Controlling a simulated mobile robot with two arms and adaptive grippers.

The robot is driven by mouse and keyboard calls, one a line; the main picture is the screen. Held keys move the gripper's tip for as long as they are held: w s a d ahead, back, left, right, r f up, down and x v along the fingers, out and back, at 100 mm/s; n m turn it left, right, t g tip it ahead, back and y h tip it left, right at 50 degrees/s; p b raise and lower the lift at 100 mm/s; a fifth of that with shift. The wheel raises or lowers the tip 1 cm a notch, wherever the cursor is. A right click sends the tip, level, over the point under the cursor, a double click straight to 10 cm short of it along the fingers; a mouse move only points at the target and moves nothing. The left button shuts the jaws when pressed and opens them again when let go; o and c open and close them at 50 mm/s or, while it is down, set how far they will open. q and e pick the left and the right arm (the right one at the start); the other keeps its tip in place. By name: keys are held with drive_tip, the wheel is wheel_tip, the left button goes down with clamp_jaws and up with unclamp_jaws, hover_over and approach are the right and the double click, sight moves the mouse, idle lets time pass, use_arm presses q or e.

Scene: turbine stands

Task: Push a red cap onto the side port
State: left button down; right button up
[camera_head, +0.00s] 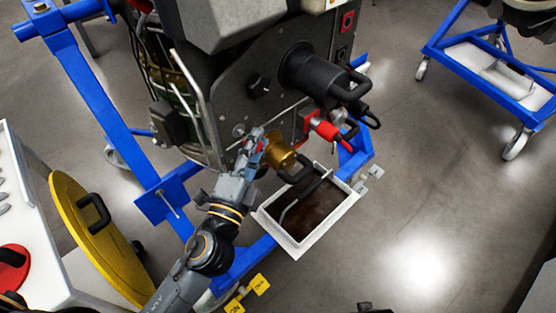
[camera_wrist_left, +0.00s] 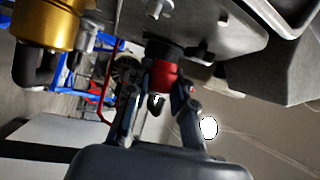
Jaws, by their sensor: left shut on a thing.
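The red cap (camera_wrist_left: 164,75) is between the fingers of my left gripper (camera_wrist_left: 160,100) in the left wrist view. It lines up with a dark round port (camera_wrist_left: 161,48) on the grey turbine housing, and its far end appears to meet it. How far it is seated I cannot tell. In the head view my left gripper (camera_head: 256,142) is at the lower side of the turbine (camera_head: 258,105), shut on the cap, which it mostly hides. My right gripper is not in view.
A brass cylinder (camera_head: 281,158) and a red-handled fitting (camera_head: 326,130) are just right of my gripper. A white tray (camera_head: 301,249) hangs below, and the blue stand (camera_head: 88,85) surrounds the turbine. A yellow disc (camera_head: 92,235) stands at left.

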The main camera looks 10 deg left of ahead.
sight(259, 146)
use_arm(q)
drive_tip(key=shift+w+f+m+h, duration=0.9)
drive_tip(key=shift+w+f, duration=0.05)
drive_tip(key=shift+f, duration=0.3)
drive_tip(key=shift+w+a+f, duration=0.1)
drive_tip(key=shift+w+a, duration=0.5)
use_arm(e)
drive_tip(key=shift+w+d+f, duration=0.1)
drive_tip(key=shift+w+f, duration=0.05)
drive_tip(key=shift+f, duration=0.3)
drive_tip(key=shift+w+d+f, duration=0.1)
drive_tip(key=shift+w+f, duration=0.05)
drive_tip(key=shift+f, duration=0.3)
use_arm(q)
drive_tip(key=shift+a, duration=0.1)
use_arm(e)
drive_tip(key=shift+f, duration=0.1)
use_arm(q)
drive_tip(key=shift+w+a, duration=0.45)
drive_tip(key=shift+a, duration=0.05)
